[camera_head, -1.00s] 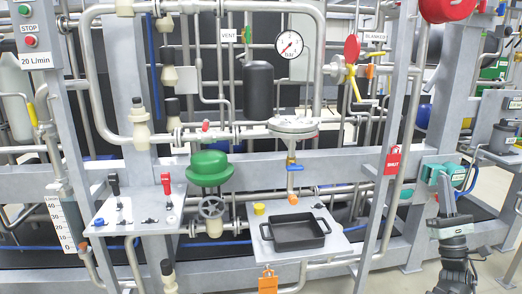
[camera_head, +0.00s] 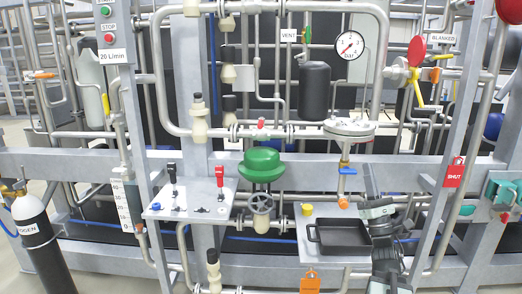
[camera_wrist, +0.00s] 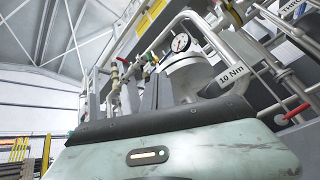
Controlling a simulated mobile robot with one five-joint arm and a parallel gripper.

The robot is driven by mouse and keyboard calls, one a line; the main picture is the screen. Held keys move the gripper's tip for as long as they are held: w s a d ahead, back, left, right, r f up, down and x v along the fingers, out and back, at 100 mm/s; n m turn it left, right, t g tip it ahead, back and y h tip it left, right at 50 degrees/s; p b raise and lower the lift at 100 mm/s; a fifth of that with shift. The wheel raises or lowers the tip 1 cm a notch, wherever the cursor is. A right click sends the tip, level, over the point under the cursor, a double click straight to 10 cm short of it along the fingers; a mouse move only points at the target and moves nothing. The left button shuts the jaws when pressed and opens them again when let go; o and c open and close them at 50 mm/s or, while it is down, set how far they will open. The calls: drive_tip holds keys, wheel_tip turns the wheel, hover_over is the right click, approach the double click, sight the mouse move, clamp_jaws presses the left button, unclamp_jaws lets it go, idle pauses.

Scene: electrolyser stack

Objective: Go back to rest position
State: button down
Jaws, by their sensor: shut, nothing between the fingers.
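My gripper (camera_head: 371,179) is in the head view, right of centre, pointing up at the end of my dark folded arm. It is shut and holds nothing. It stands in front of the right end of the small shelf (camera_head: 307,257) and beside the black tray (camera_head: 339,251), which my arm partly overlaps at its right edge. I cannot tell whether anything touches. In the wrist view a pale greenish surface with a small lit orange bar fills the bottom, and the fingers cannot be made out.
A frame of grey beams and pipes fills the head view. A red SHUT tag (camera_head: 454,172) hangs right of my arm. A green-capped valve (camera_head: 262,165) and a panel with levers (camera_head: 189,200) are to the left. A nitrogen cylinder (camera_head: 45,245) stands at far left. The tray looks empty.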

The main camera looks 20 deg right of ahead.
drive_tip(key=w+a+f+m+g+h, duration=0.1)
drive_tip(key=w+a+f+m+g, duration=0.3)
drive_tip(key=w+a+f+m, duration=0.45)
drive_tip(key=w+a+f+m+g+h, duration=0.1)
drive_tip(key=w+a+f+m+g, duration=0.4)
drive_tip(key=w+a, duration=0.6)
drive_tip(key=a+f+m+g+y, duration=0.1)
drive_tip(key=a+f+m+g, duration=0.1)
drive_tip(key=a+f+g, duration=0.3)
drive_tip(key=a+f+m, duration=0.2)
drive_tip(key=a+f, duration=0.1)
drive_tip(key=f, duration=0.5)
drive_tip(key=s+a+f+m+g+y, duration=0.1)
drive_tip(key=s+a+f+m+g, duration=0.3)
drive_tip(key=s+f+m+g, duration=0.65)
drive_tip(key=s+a+f+m+g, duration=0.1)
drive_tip(key=s+f+m+g, duration=0.35)
drive_tip(key=s, duration=0.75)
wheel_tip(320, 180, up, 24)
drive_tip(key=p, duration=2.6)
drive_tip(key=shift+a+r+n+y, duration=0.15)
drive_tip(key=shift+r+n+y, duration=0.05)
drive_tip(key=shift+n+y, duration=0.15)
